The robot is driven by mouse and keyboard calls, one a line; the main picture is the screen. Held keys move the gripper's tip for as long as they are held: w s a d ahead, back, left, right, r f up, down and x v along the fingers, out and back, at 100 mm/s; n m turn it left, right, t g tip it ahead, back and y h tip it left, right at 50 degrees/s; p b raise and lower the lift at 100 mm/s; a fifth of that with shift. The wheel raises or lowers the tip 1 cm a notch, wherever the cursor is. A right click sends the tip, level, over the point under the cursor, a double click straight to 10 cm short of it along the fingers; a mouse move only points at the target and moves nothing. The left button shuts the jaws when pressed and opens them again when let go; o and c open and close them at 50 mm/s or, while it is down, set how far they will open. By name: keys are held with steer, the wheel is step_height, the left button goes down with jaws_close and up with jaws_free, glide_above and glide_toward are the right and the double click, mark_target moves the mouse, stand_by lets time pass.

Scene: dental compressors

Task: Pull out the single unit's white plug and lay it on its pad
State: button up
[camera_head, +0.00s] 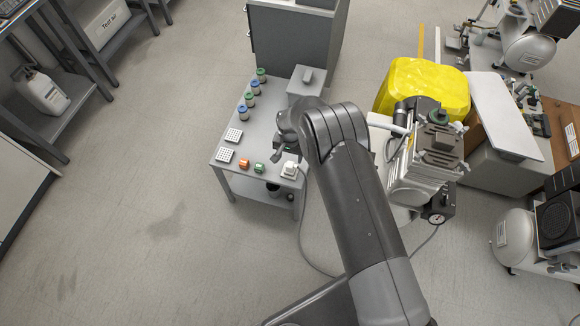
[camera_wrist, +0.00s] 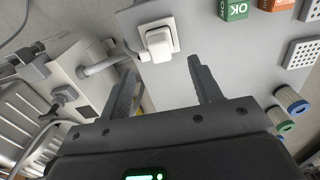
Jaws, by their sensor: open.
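A white plug (camera_head: 290,168) is at the front right corner of the small grey table, on a white square plate. In the wrist view the white plug (camera_wrist: 159,43) lies just beyond my fingertips, on the white square plate (camera_wrist: 176,36). I cannot tell whether the plate is a socket or a pad. My gripper (camera_wrist: 163,68) is open and empty, its fingers apart and short of the plug. In the head view my arm partly hides my gripper (camera_head: 281,152), which is over the table just behind the plug.
The table holds an orange block (camera_head: 244,163), a green block (camera_head: 260,168), two white perforated squares (camera_head: 233,135), several capped jars (camera_head: 249,99) and a grey box (camera_head: 306,82). A compressor (camera_head: 420,165) stands close on the right. A cable hangs from the table to the floor.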

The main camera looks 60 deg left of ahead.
mark_target(290, 164)
stand_by(0.3)
steer(key=shift+f, duration=4.45)
jaws_close()
steer(key=shift+r, duration=3)
